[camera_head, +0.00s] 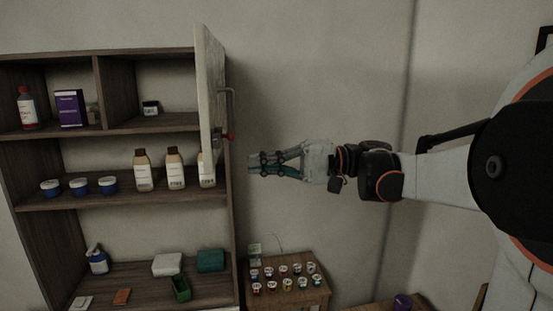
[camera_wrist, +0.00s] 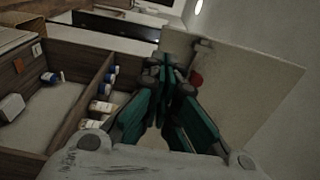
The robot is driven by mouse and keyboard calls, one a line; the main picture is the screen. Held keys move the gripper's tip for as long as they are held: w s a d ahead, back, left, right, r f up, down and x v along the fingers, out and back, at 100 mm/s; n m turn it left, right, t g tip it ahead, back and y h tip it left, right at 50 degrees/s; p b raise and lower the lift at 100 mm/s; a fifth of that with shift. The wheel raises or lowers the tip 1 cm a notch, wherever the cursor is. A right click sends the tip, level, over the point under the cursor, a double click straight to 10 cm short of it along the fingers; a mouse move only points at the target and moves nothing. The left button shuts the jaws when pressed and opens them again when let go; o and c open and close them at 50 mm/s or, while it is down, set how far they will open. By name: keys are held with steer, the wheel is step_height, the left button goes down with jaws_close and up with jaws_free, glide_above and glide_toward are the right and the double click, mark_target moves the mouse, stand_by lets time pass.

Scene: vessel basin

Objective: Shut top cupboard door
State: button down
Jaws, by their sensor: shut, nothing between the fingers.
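The top cupboard door (camera_head: 207,97) is a pale panel. It stands open at the right side of the wooden cupboard (camera_head: 98,88), seen nearly edge-on in the head view. A bar handle (camera_head: 231,108) with a red part near its lower end is on its right face. The door also fills the upper right of the wrist view (camera_wrist: 257,92). My gripper (camera_head: 252,164) is shut and empty, to the right of the door and a little below the handle. In the wrist view the fingertips (camera_wrist: 168,72) overlap the door near the red part; I cannot tell whether they touch it.
The open shelves hold a purple box (camera_head: 70,108), a red-capped bottle (camera_head: 27,107), brown-capped bottles (camera_head: 175,169) and blue-rimmed jars (camera_head: 80,186). A small wooden table (camera_head: 289,299) with several little jars stands below my gripper. The wall area above my arm is clear.

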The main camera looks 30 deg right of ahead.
mark_target(215, 165)
steer(key=p+x, duration=0.1)
steer(key=x, duration=0.5)
stand_by(0.3)
